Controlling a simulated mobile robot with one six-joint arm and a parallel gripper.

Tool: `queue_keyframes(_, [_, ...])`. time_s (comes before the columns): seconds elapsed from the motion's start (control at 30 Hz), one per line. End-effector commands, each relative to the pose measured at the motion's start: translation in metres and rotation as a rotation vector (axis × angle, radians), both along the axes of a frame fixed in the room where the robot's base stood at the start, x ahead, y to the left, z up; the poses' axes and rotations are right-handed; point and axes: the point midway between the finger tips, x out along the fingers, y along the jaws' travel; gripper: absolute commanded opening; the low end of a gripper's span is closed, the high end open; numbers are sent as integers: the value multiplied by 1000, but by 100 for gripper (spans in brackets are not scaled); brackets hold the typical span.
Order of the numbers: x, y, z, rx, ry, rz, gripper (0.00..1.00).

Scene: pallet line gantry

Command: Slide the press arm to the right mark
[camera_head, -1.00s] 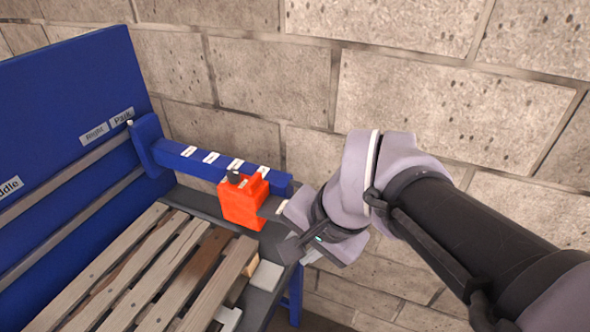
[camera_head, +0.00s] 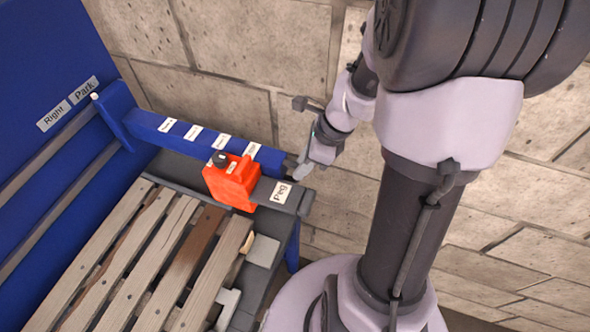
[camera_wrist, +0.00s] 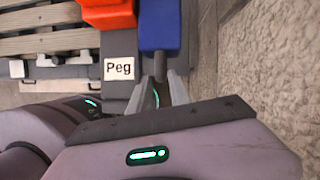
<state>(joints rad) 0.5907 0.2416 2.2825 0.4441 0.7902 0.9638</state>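The press arm is a blue beam (camera_head: 195,138) reaching out from a blue bracket (camera_head: 119,118) at the rail on the upright board. The bracket stands just right of the "Right" (camera_head: 53,116) and "Park" (camera_head: 84,89) labels. In the wrist view, the beam's end (camera_wrist: 160,25) carries a short grey stub (camera_wrist: 160,66). My gripper (camera_wrist: 160,92) is open at this end, with its fingers apart on either side of the stub's line. I cannot tell if they touch it. In the head view, my gripper (camera_head: 303,168) is at the beam's free end.
An orange-red block (camera_head: 231,180) with a black knob sits against the beam. A grey ledge bears a "Peg" label (camera_head: 281,192). A slatted wooden pallet (camera_head: 130,262) lies in front. A block wall (camera_head: 235,40) runs close behind the beam.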

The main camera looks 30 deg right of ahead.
Motion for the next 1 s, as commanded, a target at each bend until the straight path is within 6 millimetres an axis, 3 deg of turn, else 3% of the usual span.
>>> queue_keyframes(0.03, [2, 3, -10, 1, 1, 2, 23])
queue_keyframes(0.2, [6, 7, -24, 0, 0, 1, 23])
queue_keyframes(0.53, [7, 9, -26, 0, 0, 1, 23])
queue_keyframes(0.67, [7, 8, -26, 0, 0, 1, 0])
queue_keyframes(1.0, [7, 8, -26, -1, -1, 1, 0])
